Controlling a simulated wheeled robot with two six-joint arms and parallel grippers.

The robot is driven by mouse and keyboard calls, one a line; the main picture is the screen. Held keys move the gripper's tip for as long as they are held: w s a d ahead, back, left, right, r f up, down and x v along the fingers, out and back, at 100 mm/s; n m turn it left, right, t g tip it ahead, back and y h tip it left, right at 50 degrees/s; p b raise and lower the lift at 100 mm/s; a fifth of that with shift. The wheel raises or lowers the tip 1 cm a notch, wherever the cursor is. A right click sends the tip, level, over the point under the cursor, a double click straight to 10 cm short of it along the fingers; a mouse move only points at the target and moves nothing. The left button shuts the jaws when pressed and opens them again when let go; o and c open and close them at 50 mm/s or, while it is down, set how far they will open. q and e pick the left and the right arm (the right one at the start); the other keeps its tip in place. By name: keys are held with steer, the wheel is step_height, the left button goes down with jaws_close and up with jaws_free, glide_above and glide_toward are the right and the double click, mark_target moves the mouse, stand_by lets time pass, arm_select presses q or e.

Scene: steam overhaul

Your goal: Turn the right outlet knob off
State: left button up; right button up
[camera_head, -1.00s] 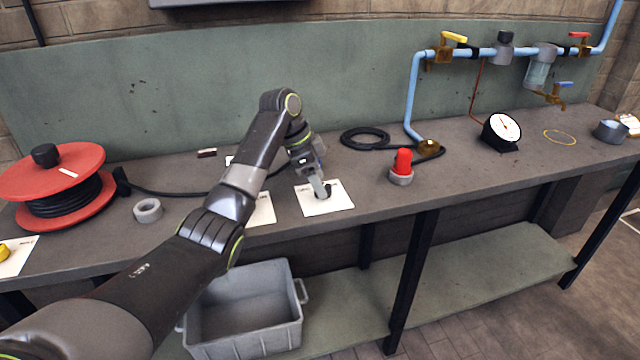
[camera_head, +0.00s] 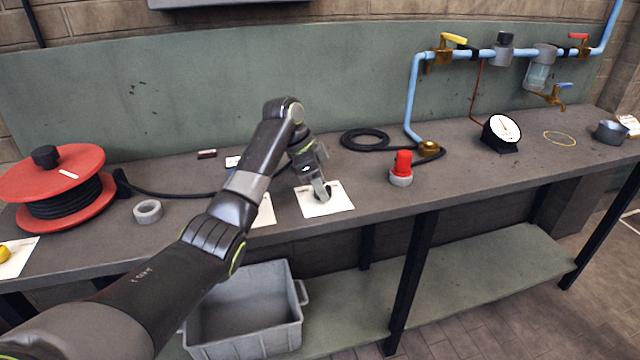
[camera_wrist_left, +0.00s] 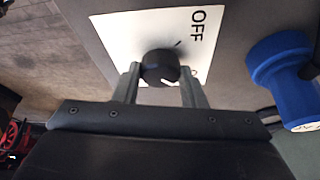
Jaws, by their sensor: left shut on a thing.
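A black round knob (camera_wrist_left: 160,64) stands on a white card (camera_wrist_left: 112,38) marked OFF with a short black tick. A pale mark shows on the knob's near side, away from the OFF tick. In the wrist view my left gripper (camera_wrist_left: 160,80) has one finger on each side of the knob and is shut on it. In the head view the left gripper (camera_head: 322,190) points down at the card (camera_head: 341,201) on the bench, and its fingers partly hide the knob. My right gripper is not in view.
Another white card (camera_head: 266,212) lies left, partly behind my arm. A blue object (camera_wrist_left: 275,62) stands close beside the card in the wrist view. A red-topped lamp (camera_head: 402,165) stands right on the bench (camera_head: 470,175). A cable reel (camera_head: 60,170) sits far left.

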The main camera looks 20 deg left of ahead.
arm_select(q)
steer(key=n+p, duration=0.1)
steer(key=p, duration=0.2)
steer(key=shift+s+r+n+p, duration=0.1)
steer(key=shift+r+n+p, duration=0.25)
steer(key=shift+n+p, duration=0.05)
steer(key=n+t+y+p, duration=0.1)
steer(key=n+p, duration=0.2)
steer(key=p, duration=0.2)
steer(key=n+y+p, duration=0.1)
steer(key=n+p, duration=0.3)
steer(key=p, duration=0.1)
steer(key=n+t+y+p, duration=0.1)
steer(key=n+p, duration=0.2)
steer(key=p, duration=0.3)
steer(key=shift+s+d+t+y, duration=0.1)
steer(key=shift+d+t+y, duration=0.2)
steer(key=shift+d, duration=0.05)
steer(key=n+y+p, duration=0.1)
steer(key=n, duration=0.2)
steer(key=shift+f+p, duration=0.15)
steer(key=shift+p, duration=0.15)
steer(key=shift+d+f+n+y+p, duration=0.1)
steer(key=shift+n+y+p, duration=0.45)
steer(key=shift+n, duration=0.95)
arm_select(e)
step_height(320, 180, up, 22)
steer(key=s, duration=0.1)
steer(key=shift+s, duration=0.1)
